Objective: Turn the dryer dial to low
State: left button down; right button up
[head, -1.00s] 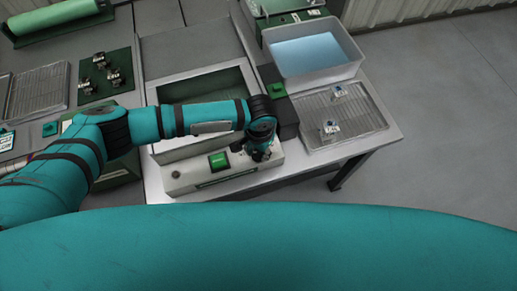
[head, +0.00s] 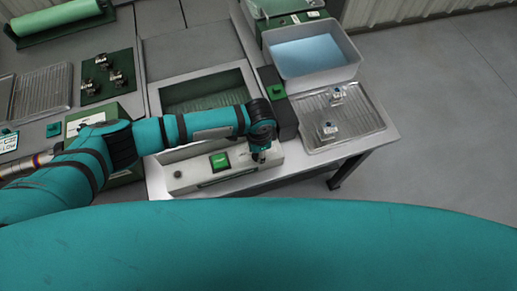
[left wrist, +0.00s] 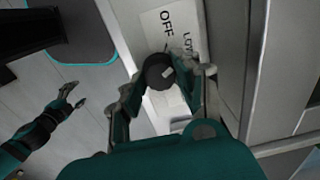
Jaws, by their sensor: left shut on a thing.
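The dryer (head: 205,178) is the pale box with a green lit button (head: 220,161) on its front panel. The dial (left wrist: 157,72) is a round black knob with a short light mark, on a white plate lettered OFF and LOW. The mark slants toward the LOW side; its exact setting is hard to tell. My left gripper (left wrist: 166,85) is shut on the dial, a finger on each side. In the head view my left gripper (head: 260,156) is at the panel's right end and hides the dial. My right gripper (left wrist: 78,94) hangs open and empty over the floor in the left wrist view.
A tub of blue liquid (head: 312,55) and a wire-rack tray (head: 350,125) with small metal parts stand right of the dryer. A dark green mat (head: 107,93) with metal parts lies to its left. The floor at right is clear.

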pick_arm(q)
jog(key=shift+w+m, duration=0.1)
jog(key=shift+m, duration=0.4)
pick_arm(e)
jog(key=shift+r, duration=0.15)
pick_arm(q)
jog(key=shift+r, duration=0.1)
jog(key=c, duration=0.9)
grip_release()
jog(key=shift+c, duration=0.2)
notch_tip(320, 180, up, 12)
jog(key=shift+s, duration=0.2)
